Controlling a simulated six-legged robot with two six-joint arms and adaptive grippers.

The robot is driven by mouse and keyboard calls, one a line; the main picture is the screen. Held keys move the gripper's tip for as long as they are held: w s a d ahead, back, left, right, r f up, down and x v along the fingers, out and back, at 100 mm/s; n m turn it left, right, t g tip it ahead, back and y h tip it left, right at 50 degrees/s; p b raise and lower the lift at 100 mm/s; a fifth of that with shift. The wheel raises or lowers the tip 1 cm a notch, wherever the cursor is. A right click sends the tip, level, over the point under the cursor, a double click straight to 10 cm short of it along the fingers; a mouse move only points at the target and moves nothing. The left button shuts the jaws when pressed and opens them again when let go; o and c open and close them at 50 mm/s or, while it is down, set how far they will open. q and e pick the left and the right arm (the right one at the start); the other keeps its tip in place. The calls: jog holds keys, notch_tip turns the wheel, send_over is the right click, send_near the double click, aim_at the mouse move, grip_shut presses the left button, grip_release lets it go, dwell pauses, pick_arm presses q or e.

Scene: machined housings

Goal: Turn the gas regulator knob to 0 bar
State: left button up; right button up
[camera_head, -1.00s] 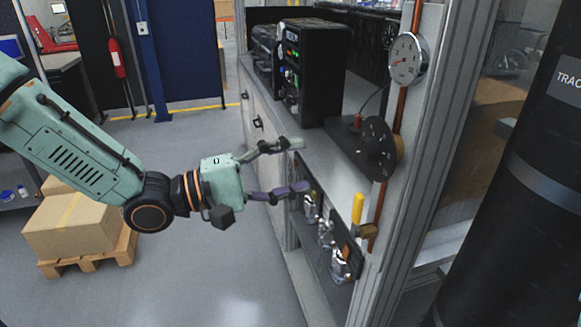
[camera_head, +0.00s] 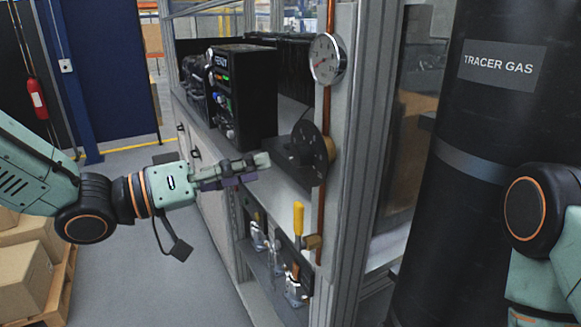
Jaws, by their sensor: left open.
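A copper pipe (camera_head: 322,228) runs down the post by the disc. A yellow-handled valve (camera_head: 298,218) sits below. A black instrument box (camera_head: 243,95) stands behind on the bench. A large black tracer gas cylinder (camera_head: 475,130) stands at the right.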

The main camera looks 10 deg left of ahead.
aim_at(294, 156)
pick_arm(q)
jog(key=shift+w+d+r+m+t+p, duration=0.1)
jog(key=shift+w+d+m+p, duration=0.05)
jog(key=shift+w+d+m, duration=1.05)
jog(key=shift+w+d+f+m+t+p, duration=0.15)
jog(key=shift+w+d+m, duration=0.55)
jog(key=shift+m, duration=0.9)
jog(key=shift+w+d+r+m+t+p, duration=0.15)
jog(key=shift+w+d+m, duration=0.5)
jog(key=shift+d+m, duration=0.65)
jog(key=shift+a, duration=0.1)
jog(key=shift+a, duration=0.1)
jog(key=c, duration=1.2)
jog(key=shift+r+n+p, duration=0.1)
jog(key=shift+n+p, duration=0.3)
jog(key=shift+p, duration=0.35)
